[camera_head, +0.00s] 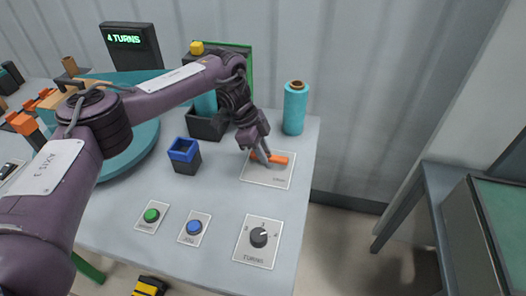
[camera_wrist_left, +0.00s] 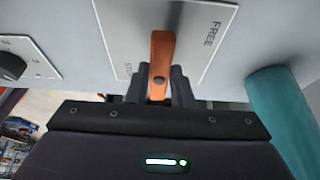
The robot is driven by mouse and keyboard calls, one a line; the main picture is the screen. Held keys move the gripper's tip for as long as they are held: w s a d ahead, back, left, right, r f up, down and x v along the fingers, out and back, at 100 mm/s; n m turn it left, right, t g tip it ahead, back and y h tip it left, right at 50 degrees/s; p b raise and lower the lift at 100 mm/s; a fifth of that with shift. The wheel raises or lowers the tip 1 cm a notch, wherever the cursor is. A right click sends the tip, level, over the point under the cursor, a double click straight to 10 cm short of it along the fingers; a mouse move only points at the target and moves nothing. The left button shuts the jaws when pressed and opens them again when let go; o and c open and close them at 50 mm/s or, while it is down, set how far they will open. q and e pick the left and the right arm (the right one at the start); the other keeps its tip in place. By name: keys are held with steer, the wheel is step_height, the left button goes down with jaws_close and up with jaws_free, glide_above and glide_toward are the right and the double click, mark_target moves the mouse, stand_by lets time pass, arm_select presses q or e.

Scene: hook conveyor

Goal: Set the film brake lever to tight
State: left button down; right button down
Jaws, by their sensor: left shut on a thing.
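The orange film brake lever (camera_head: 278,159) lies across a pale plate (camera_head: 268,178) near the table's right edge. My left gripper (camera_head: 259,156) reaches down from above and is shut on the lever. In the left wrist view the orange lever (camera_wrist_left: 162,48) stands between the dark fingers of my left gripper (camera_wrist_left: 161,82). The plate (camera_wrist_left: 190,45) reads FREE on its right side; a smaller marking on its left is hard to read. The gripper hides part of the lever in the head view. My right gripper is not in view.
A teal film roll (camera_head: 294,110) stands just behind the plate. A blue-rimmed black box (camera_head: 185,158) stands to the left. A green button (camera_head: 151,215), a blue button (camera_head: 194,227) and a TURNS knob (camera_head: 259,237) are in front. A display (camera_head: 128,42) reads 4 TURNS.

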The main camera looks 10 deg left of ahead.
arm_select(q)
steer(key=c, duration=1.3)
jaws_free()
steer(key=b+v, duration=0.1)
steer(key=v, duration=0.7)
